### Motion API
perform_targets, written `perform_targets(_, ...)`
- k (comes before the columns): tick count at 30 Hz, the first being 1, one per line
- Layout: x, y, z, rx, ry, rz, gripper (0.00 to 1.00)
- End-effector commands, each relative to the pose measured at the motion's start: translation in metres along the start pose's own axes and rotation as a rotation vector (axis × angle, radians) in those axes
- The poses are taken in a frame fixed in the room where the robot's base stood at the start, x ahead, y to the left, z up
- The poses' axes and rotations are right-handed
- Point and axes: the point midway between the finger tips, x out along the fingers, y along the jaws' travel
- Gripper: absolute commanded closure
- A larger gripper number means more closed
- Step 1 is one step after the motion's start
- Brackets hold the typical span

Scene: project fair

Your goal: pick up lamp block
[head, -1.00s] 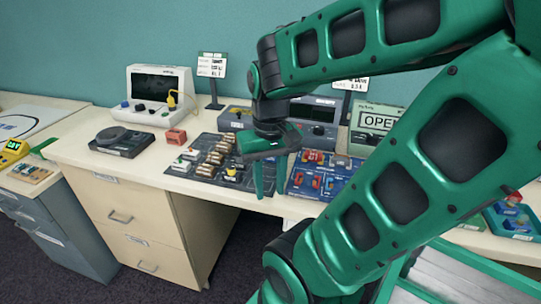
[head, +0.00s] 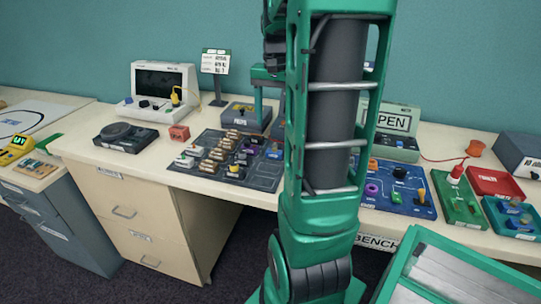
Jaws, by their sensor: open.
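I cannot tell which piece is the lamp block. Several small blocks (head: 220,155) in tan, white, purple and yellow sit in rows on a dark board (head: 262,183) on the bench. No piece shows in the jaws.
My arm covers the bench middle. A red block (head: 179,132), a black turntable-like device (head: 126,138) and a white monitor unit (head: 160,85) stand left. A blue board (head: 398,190), green board (head: 457,200) and red tray (head: 494,183) lie right. The bench's front-left strip is clear.

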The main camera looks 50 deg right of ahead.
Motion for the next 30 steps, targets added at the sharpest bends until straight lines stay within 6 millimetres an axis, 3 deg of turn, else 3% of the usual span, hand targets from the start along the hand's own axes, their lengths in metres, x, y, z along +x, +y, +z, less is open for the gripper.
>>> perform_targets(9, 0.041, -0.002, -0.003, 0.007, -0.004, 0.001, 0.36)
perform_targets(17, 0.059, -0.001, -0.003, 0.006, -0.001, 0.0, 0.36)
perform_targets(25, 0.095, 0.003, -0.004, 0.005, -0.003, 0.001, 0.36)
perform_targets(30, 0.106, 0.003, -0.004, 0.005, -0.001, 0.0, 0.36)
